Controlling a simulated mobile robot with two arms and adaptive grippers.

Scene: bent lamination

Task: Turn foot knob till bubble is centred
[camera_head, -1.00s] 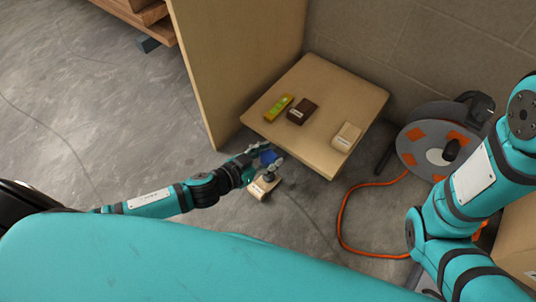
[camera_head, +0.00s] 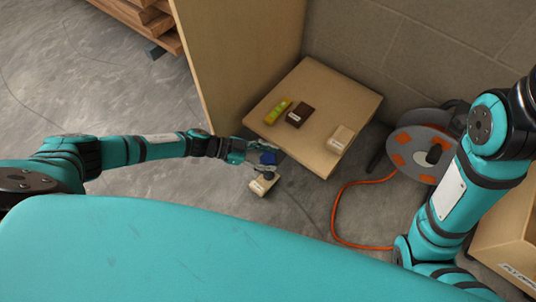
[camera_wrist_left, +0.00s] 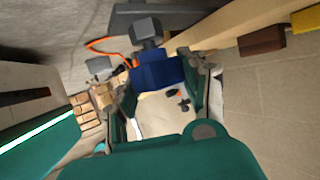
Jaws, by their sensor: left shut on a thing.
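A yellow-green spirit level (camera_head: 277,111) lies on the tilted wooden panel (camera_head: 318,85) in the head view; its bubble is too small to read. The blue foot knob (camera_head: 268,158) is at the panel's near left edge, above a pale block (camera_head: 264,184) on the floor. My left gripper (camera_head: 257,156) is shut on the knob. In the left wrist view the blue knob (camera_wrist_left: 158,72) sits between the two fingers, with a grey bolt-like part beyond it. My right gripper is out of view; only my right arm shows.
A dark brown block (camera_head: 299,115) and a pale block (camera_head: 340,138) lie on the panel. A tall board stands behind left. A cable reel (camera_head: 425,150) with an orange cable (camera_head: 338,215) and a cardboard box (camera_head: 508,240) are at right. The floor at left is mostly clear.

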